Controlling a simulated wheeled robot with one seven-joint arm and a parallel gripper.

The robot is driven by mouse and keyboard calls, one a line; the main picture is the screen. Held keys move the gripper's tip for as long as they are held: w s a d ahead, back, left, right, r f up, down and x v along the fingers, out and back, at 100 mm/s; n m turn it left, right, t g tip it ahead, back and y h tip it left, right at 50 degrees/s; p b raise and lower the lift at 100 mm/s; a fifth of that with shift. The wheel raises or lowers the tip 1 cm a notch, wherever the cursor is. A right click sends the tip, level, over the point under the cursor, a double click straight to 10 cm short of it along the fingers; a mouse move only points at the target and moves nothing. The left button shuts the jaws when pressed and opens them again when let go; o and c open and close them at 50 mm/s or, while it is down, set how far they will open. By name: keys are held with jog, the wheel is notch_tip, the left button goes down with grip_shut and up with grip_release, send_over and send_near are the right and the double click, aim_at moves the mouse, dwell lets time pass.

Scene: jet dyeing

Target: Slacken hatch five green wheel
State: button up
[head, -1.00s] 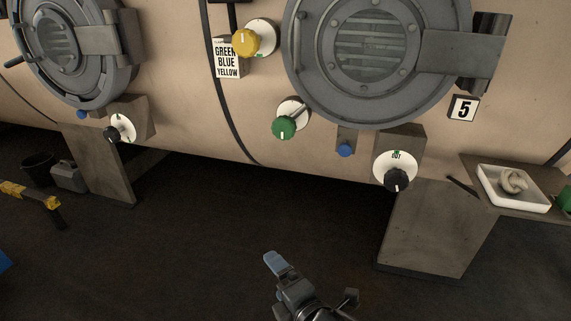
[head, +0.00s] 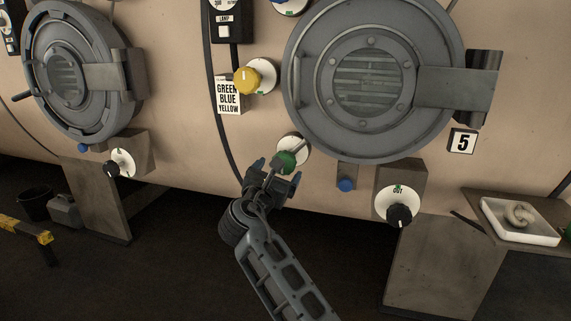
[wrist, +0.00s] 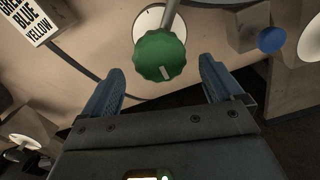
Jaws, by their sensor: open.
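In the wrist view my gripper (wrist: 160,83) is open, with one blue-grey finger on each side below the wheel. The fingers do not appear to touch it.
A yellow knob (head: 247,81) and a "GREEN BLUE YELLOW" sign (head: 228,96) are up and left. A blue knob (head: 345,185) and a black OUT knob (head: 399,215) are to the right. A side table with a white tray (head: 519,233) stands farther right.

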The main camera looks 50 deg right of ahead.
jog(key=x, duration=0.6)
jog(key=shift+d, duration=0.4)
jog(key=c, duration=1)
